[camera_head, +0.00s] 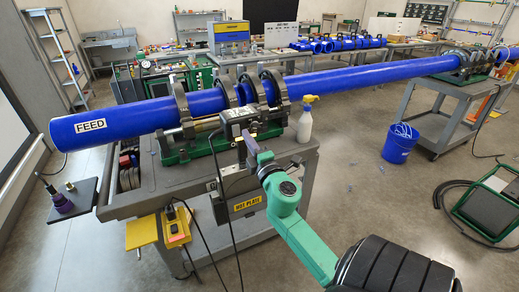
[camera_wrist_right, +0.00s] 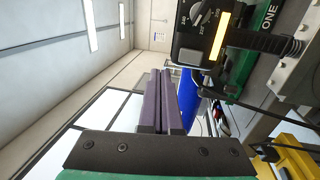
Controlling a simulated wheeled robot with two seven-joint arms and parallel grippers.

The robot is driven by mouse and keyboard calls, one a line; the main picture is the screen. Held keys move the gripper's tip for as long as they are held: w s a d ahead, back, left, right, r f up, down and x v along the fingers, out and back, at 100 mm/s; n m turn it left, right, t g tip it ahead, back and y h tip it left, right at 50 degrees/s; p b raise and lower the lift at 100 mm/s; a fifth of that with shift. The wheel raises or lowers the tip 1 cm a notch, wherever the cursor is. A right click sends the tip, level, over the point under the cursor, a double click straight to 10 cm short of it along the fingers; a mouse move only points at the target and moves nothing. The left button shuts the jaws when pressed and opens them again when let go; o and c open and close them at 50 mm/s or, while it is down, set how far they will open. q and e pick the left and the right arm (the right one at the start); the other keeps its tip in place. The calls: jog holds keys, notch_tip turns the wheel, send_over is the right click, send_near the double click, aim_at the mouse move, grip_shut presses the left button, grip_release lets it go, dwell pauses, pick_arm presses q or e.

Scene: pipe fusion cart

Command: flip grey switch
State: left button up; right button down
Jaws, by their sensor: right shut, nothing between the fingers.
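A dark control box (camera_head: 238,120) is mounted on the near side of the pipe fusion machine, below the blue pipe. In the right wrist view the box (camera_wrist_right: 184,45) shows at the top, with a round dial, a greyish knob (camera_wrist_right: 197,13) and a yellow strip. I cannot tell for sure whether this knob is the grey switch, or its position. My right gripper (camera_head: 247,136) is just below and to the right of the box in the head view. Its purple fingers (camera_wrist_right: 160,76) are shut and empty, and appear apart from the knob. My left gripper is not in view.
The long blue pipe (camera_head: 350,77) lies in the clamps across the cart (camera_head: 140,199). A heater plate box (camera_head: 245,204) and a yellow bracket (camera_head: 143,232) hang in front, with loose cables. A blue bucket (camera_head: 399,145) stands on the floor.

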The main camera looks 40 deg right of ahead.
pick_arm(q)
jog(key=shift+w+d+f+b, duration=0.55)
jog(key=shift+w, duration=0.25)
pick_arm(e)
jog(key=v, duration=0.3)
jog(key=r+v, duration=0.1)
jog(key=v, duration=0.1)
jog(key=shift+s+d+f, duration=0.1)
jog(key=shift+s+d, duration=0.05)
jog(key=shift+d, duration=0.1)
